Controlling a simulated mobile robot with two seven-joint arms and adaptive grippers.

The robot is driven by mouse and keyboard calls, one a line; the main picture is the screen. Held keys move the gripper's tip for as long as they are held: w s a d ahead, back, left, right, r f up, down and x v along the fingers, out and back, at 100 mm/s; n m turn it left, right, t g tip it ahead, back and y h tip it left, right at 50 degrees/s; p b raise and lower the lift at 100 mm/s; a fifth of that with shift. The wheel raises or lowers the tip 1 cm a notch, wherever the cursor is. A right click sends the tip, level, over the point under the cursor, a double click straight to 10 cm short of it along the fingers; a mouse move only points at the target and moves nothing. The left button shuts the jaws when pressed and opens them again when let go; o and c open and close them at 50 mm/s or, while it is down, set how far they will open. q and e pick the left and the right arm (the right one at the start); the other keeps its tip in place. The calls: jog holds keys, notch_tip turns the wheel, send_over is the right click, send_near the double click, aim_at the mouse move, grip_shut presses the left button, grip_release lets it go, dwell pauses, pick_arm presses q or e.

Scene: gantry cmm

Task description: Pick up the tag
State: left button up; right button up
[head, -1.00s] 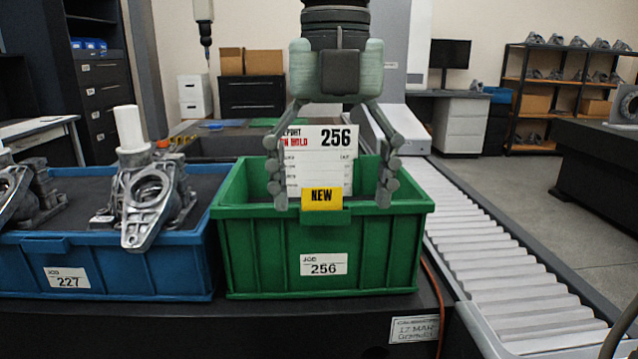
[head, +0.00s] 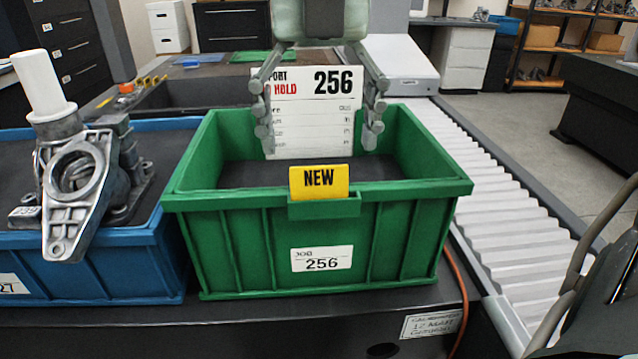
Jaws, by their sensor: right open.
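A yellow tag (head: 319,181) marked NEW stands upright at the middle of the front rim of the green bin (head: 390,235). A larger white card (head: 315,112) marked 256 and HOLD stands behind it, appearing against the bin's back wall. My right gripper (head: 319,135) points down from above with its fingers spread, one towards each side of the white card. Its left finger overlaps the card's left edge; I cannot tell whether they touch. The gripper is above and beyond the yellow tag, apart from it.
A blue bin (head: 120,285) with metal castings (head: 75,185) and a white upright cylinder (head: 44,85) stands close on the left. A roller conveyor (head: 500,205) runs along the right. The green bin's visible floor is bare.

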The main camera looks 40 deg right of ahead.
aim_at(319, 169)
notch_tip(319, 169, down, 4)
jog(key=shift+w+r, duration=0.1)
jog(key=shift+f, duration=0.45)
pick_arm(q)
jog(key=shift+f, duration=0.55)
pick_arm(e)
jog(key=c, duration=0.9)
